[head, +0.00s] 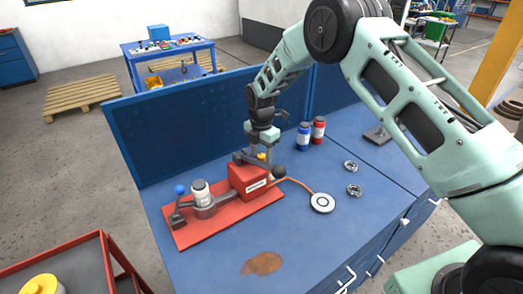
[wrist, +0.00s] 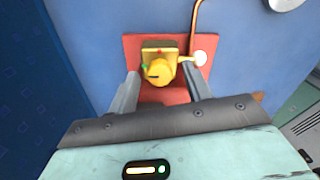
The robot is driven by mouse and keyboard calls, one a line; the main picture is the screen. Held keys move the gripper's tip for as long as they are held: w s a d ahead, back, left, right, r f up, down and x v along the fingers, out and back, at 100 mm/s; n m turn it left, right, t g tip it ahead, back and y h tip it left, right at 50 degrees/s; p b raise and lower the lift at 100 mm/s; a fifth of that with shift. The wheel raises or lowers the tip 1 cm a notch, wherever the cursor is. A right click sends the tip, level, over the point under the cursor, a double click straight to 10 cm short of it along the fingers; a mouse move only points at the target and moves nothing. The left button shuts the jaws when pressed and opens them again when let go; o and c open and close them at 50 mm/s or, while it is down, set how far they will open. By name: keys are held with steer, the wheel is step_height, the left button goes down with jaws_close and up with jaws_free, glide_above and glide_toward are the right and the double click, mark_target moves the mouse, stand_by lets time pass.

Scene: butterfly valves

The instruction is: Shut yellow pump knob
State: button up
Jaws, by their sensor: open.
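The yellow pump knob (wrist: 158,72) shows in the wrist view above a red surface (wrist: 205,45), with a small green mark at its left. My gripper (wrist: 162,84) is open, with one finger to the left of the knob and one to the right. I see gaps on both sides; contact cannot be told. In the head view my gripper (head: 259,154) points down over the red pump box (head: 247,181), and a bit of the yellow knob (head: 262,156) shows between its fingers. The knob's lower part is partly hidden.
The red baseplate (head: 228,223) also carries a grey-white cylinder (head: 202,191) and a blue ball lever (head: 180,190). A copper tube runs to a round gauge (head: 322,202). Blue (head: 303,135) and red bottles (head: 318,129) and two metal rings (head: 354,190) stand right on the blue workbench (head: 210,270).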

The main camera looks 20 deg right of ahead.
steer(key=c, duration=1)
steer(key=shift+o, duration=0.2)
steer(key=shift+m+b, duration=0.3)
steer(key=shift+b, duration=0.05)
steer(key=m+b, duration=0.2)
steer(key=shift+f+m, duration=0.1)
steer(key=shift+m, duration=0.2)
steer(key=shift+m+b, duration=1.05)
steer(key=shift+m, duration=1.05)
steer(key=shift+r, duration=0.2)
steer(key=o, duration=1)
steer(key=shift+c, duration=0.2)
